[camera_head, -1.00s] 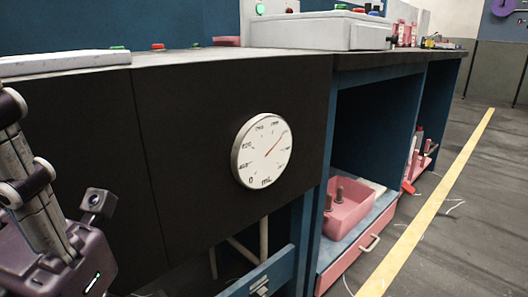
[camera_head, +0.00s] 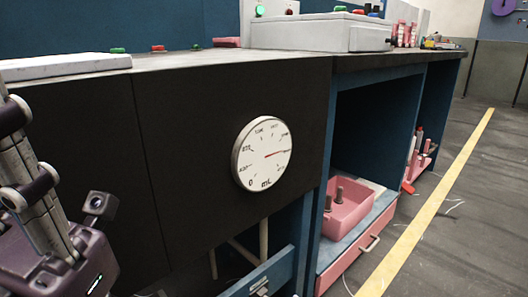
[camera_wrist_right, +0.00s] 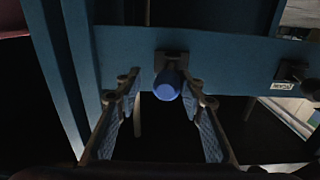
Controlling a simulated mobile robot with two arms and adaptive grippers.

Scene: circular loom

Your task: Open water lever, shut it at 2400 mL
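A round white gauge (camera_head: 262,153) marked "mL" sits on the dark front panel. Its red needle points right and very slightly up; the number beside the tip is too small to read surely. In the right wrist view a blue round-ended lever (camera_wrist_right: 167,86) sticks out from a dark mount on a blue rail. My right gripper (camera_wrist_right: 163,88) is open, one finger on each side of the lever, with gaps showing. The right gripper is not seen in the head view.
The bench top (camera_head: 200,60) carries red and green buttons and a grey box (camera_head: 320,32). A pink bin (camera_head: 348,208) stands on the shelf of the blue bench at the right. A label plate (camera_wrist_right: 285,86) is on the rail right of the lever.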

